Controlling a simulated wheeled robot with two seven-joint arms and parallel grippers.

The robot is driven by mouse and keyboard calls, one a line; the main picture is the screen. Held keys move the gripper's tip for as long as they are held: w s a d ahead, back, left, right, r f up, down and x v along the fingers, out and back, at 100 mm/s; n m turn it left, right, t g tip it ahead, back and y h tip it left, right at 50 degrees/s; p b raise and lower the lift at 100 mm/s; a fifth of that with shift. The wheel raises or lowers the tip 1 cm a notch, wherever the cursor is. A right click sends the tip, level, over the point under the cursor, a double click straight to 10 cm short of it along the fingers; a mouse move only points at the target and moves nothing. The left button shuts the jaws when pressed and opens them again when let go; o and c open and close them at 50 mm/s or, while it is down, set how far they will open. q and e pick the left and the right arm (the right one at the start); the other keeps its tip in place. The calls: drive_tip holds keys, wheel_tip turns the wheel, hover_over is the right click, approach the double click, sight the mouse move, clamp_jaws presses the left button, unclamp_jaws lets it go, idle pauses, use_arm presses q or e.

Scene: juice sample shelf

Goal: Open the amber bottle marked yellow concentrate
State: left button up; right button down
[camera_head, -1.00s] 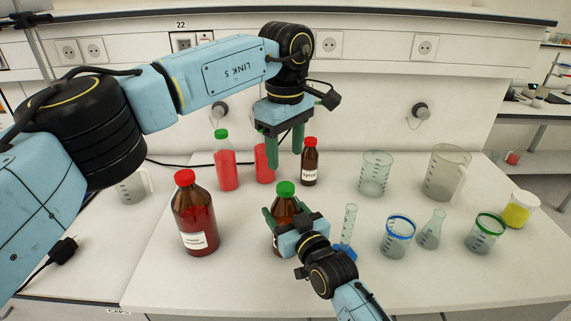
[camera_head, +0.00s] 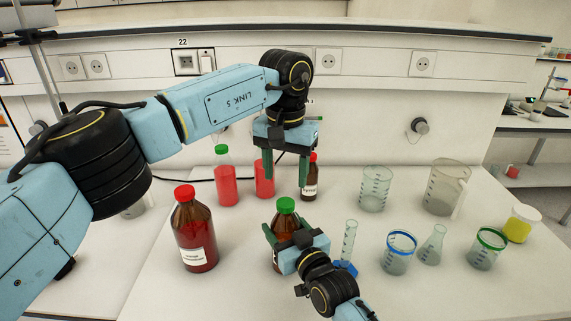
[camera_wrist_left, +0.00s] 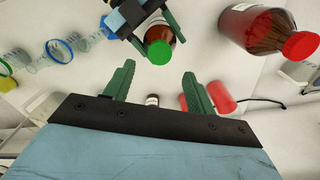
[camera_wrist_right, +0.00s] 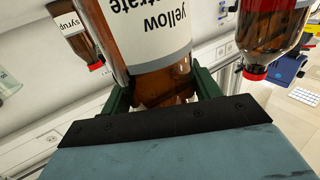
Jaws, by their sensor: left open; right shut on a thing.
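The amber bottle with a green cap (camera_head: 285,205) stands on the bench in front of me. In the right wrist view its label (camera_wrist_right: 150,30) shows "yellow" and part of "concentrate". My right gripper (camera_head: 283,240) is shut around the bottle's body; its fingers also flank it in the right wrist view (camera_wrist_right: 160,90). My left gripper (camera_head: 286,178) is open and empty, pointing down above and behind the green cap. In the left wrist view the green cap (camera_wrist_left: 159,52) lies beyond the open fingers (camera_wrist_left: 158,85), apart from them.
A large red-capped amber bottle (camera_head: 194,235) stands to the left. Red bottles (camera_head: 227,186) and a small syrup bottle (camera_head: 310,180) are behind. Beakers (camera_head: 398,255), a cylinder (camera_head: 348,240) and a flask (camera_head: 432,245) stand at the right. The front right bench is clear.

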sight(285, 202)
use_arm(q)
wheel_tip(285, 202, down, 7)
drive_tip(key=shift+r, duration=0.2)
